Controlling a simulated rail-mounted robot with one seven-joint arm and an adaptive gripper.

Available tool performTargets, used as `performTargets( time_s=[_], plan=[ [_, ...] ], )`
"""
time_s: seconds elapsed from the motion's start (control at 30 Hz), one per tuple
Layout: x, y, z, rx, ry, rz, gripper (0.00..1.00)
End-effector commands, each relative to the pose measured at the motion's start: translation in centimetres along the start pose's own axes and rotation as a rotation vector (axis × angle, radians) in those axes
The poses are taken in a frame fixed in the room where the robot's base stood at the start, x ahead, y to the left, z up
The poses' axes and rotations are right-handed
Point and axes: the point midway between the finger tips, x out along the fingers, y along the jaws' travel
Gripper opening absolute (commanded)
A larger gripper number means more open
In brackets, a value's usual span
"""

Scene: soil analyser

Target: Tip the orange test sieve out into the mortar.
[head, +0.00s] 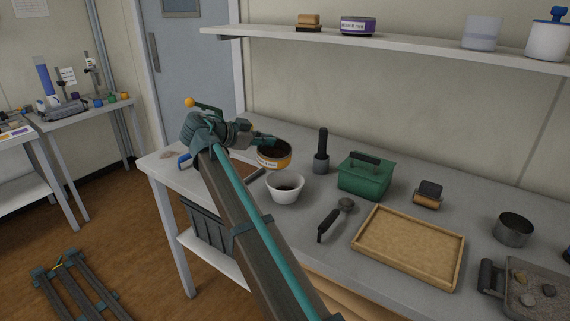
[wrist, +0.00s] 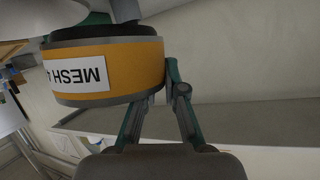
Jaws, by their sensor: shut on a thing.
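The orange test sieve (head: 280,162) with a white label is held above the bench, behind and slightly left of the mortar's rim in the head view. Its dark open top shows there, roughly upright. The wrist view shows its orange wall (wrist: 130,68) and an upside-down "MESH" label close up. My gripper (head: 270,142) is shut on the sieve's edge; its teal fingers (wrist: 172,85) also show in the wrist view. The sieve's contents cannot be made out.
Behind and right of the mortar stand a dark-handled pestle (head: 321,160) and a green lidded box (head: 366,180). A scoop (head: 331,223) and a tan tray (head: 408,270) lie to the right. A shelf (head: 400,49) runs along the wall above.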

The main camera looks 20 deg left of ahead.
Motion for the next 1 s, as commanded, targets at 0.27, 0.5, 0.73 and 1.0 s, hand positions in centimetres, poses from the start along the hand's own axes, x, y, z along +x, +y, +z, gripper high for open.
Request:
performTargets(
  time_s=[0.27, 0.5, 0.73, 1.0],
  plan=[
    [0.0, 0.0, 0.0, -0.012, 0.001, 0.004, 0.00],
    [-0.6, -0.4, -1.4, -0.009, 0.002, 0.003, 0.00],
    [-1.1, -0.7, -2.7, -0.009, 0.002, 0.003, 0.00],
    [-1.2, -0.6, -2.7, -0.009, 0.001, 0.002, 0.00]
  ],
)
